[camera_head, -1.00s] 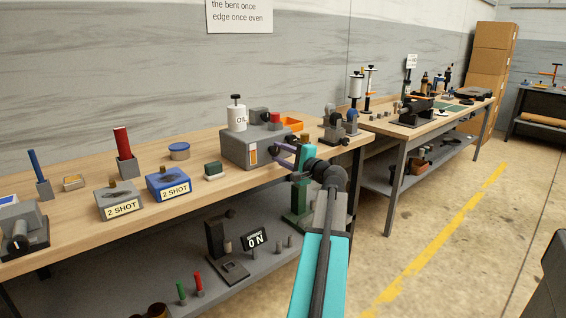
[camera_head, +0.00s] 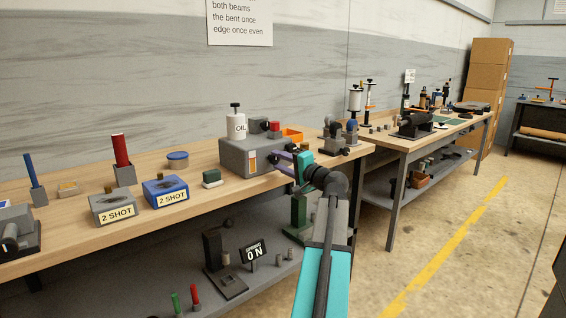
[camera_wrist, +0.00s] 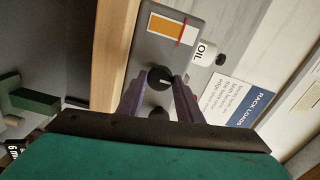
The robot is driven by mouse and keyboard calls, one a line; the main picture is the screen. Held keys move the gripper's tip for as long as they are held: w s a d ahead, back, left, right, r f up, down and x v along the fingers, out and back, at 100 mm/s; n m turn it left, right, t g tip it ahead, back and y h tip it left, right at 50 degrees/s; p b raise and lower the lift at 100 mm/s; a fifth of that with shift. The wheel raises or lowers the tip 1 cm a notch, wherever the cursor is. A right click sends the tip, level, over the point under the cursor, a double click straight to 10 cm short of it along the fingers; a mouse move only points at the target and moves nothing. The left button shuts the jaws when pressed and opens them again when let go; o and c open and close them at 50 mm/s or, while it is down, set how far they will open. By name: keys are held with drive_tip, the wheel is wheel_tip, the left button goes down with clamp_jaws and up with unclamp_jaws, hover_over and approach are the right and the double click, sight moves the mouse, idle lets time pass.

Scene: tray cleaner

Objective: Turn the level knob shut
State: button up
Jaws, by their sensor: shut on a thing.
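A grey tank unit (camera_head: 238,156) stands on the near bench, with an orange level gauge (camera_head: 252,160) on its front. In the wrist view the gauge (camera_wrist: 168,26) shows orange, a red line and a white end. A round black knob (camera_wrist: 160,78) with a pale pointer mark sits on the tank front below the gauge, between my purple fingers. My gripper (camera_wrist: 162,82) is shut on this knob. In the head view my gripper (camera_head: 284,158) is at the tank's right front and largely hides the knob. A second dark round part (camera_wrist: 158,112) lies between the fingers nearer the palm.
A white OIL bottle (camera_head: 236,125) and a red-capped part (camera_head: 274,129) are on the tank. Two 2 SHOT boxes, blue (camera_head: 168,190) and grey (camera_head: 113,208), stand left. Clamp-like parts (camera_head: 335,137) stand right. A lower shelf holds an ON sign (camera_head: 253,250).

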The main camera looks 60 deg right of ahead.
drive_tip(key=o, duration=1)
drive_tip(key=shift+s+d+f, duration=0.1)
drive_tip(key=shift+s, duration=0.1)
drive_tip(key=shift+o, duration=0.2)
drive_tip(key=shift+w, duration=0.1)
drive_tip(key=p+v, duration=0.1)
drive_tip(key=v, duration=1.3)
drive_tip(key=shift+w, duration=0.15)
